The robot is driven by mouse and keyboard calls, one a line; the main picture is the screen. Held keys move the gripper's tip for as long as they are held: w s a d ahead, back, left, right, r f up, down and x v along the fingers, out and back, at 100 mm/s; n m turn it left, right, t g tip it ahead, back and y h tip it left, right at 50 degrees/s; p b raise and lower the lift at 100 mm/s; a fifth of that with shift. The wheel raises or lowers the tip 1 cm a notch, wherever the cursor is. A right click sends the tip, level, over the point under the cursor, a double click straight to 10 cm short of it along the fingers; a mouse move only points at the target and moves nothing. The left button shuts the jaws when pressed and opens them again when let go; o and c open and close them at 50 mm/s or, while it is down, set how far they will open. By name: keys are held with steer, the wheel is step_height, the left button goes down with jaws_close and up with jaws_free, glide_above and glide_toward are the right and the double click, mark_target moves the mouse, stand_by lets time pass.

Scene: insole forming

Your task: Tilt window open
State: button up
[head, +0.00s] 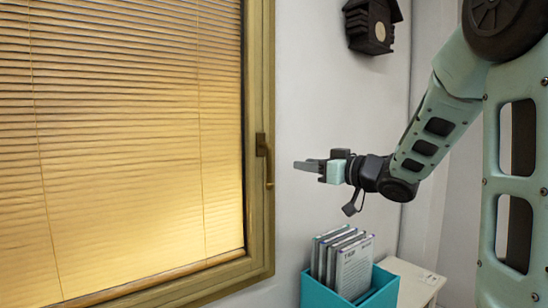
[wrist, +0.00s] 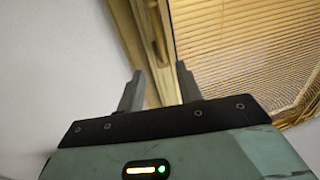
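The window (head: 258,85) has a golden-brown frame and looks shut. Its handle (head: 265,160) sits on the right side of the frame, with the lever pointing down. My gripper (head: 303,165) is to the right of the handle at about its height, apart from it and pointing left. In the wrist view my gripper (wrist: 159,68) has its two fingers spread with nothing between them. The window frame (wrist: 132,35) runs up beyond the fingers there. A narrow upright part on it may be the handle, but it is too blurred to tell.
Closed-slat blinds (head: 120,130) cover the window pane. A teal bin (head: 335,292) with several books (head: 350,265) stands below my gripper beside a white surface (head: 415,280). A dark birdhouse (head: 372,25) hangs on the wall above. The space between gripper and handle looks clear.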

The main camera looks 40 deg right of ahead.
steer(key=p, duration=0.3)
glide_above(269, 181)
steer(key=shift+w+d, duration=0.3)
steer(key=shift+w, duration=0.05)
jaws_close()
